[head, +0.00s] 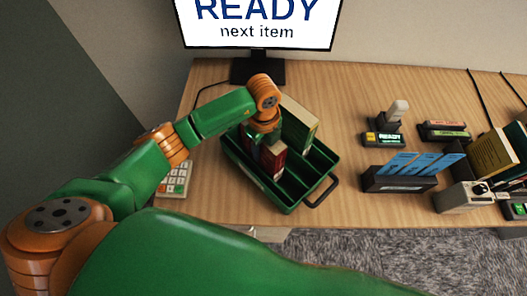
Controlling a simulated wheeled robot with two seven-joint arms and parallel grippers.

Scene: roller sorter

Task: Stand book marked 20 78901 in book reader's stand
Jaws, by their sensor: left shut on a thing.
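My left gripper (263,137) reaches down into a dark green divided crate (233,157) and is shut on a dark red book (272,162), as far as I can tell. The fingertips are largely hidden by the wrist. The red book is upright in the crate. A cream book with a green edge (300,122) stands upright behind it. The number 20 78901 cannot be read on either book. At the far right a yellowish book (492,156) leans in or against dark equipment; I cannot tell whether that is the reader's stand. My right gripper is not in view.
A monitor (258,24) reads "READY next item". A keypad (175,178) is left of the crate. To the right are a small scanner device (384,138), a black holder with blue cards (400,182) and a grey box (462,197). Bare desk lies between crate and card holder.

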